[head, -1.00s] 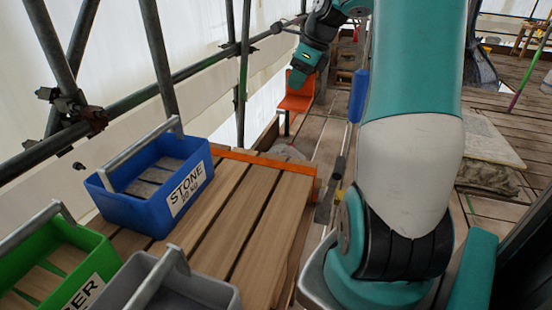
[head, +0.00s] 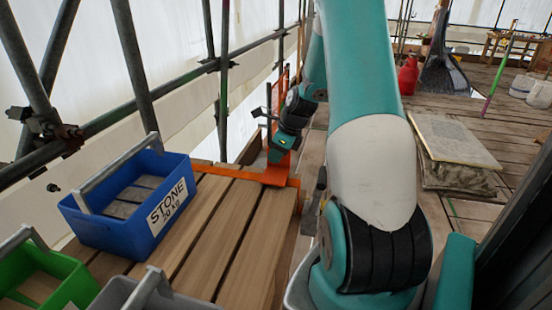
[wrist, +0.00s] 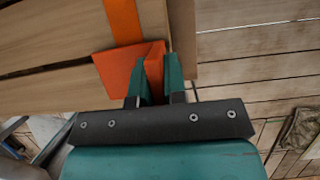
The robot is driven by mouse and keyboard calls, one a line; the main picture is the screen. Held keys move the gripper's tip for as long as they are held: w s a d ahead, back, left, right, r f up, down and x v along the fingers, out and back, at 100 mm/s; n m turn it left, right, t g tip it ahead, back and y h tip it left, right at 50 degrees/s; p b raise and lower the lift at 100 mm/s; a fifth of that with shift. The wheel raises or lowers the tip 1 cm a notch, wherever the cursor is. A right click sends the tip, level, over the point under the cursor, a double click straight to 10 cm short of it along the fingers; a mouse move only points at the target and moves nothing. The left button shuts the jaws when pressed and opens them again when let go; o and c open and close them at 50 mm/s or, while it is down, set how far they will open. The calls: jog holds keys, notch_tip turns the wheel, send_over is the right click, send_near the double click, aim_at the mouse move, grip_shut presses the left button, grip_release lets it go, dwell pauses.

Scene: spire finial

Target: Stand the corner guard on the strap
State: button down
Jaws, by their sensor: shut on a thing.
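The orange corner guard (wrist: 118,72) is an L-shaped piece with a flat plate and an upright flange. My gripper (wrist: 158,78) is shut on the flange, one teal finger on each side. In the head view, my gripper (head: 281,153) points down at the far end of the boards with the guard (head: 274,175) below it. The orange strap (head: 228,172) crosses the boards and runs over their right edge; it also shows in the wrist view (wrist: 122,20), leading to the guard. The plate is over the strap by the board edge; I cannot tell whether they touch.
A blue STONE crate (head: 130,211), a green crate (head: 50,283) and a grey crate (head: 150,295) stand on the boards at left. Scaffold tubes (head: 137,65) rise behind. A stack of slabs (head: 452,150) lies on the deck at right.

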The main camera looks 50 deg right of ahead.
jog(key=shift+f, duration=0.7)
jog(key=c, duration=1.2)
grip_release()
jog(key=shift+f, duration=0.1)
jog(key=shift+o, duration=0.2)
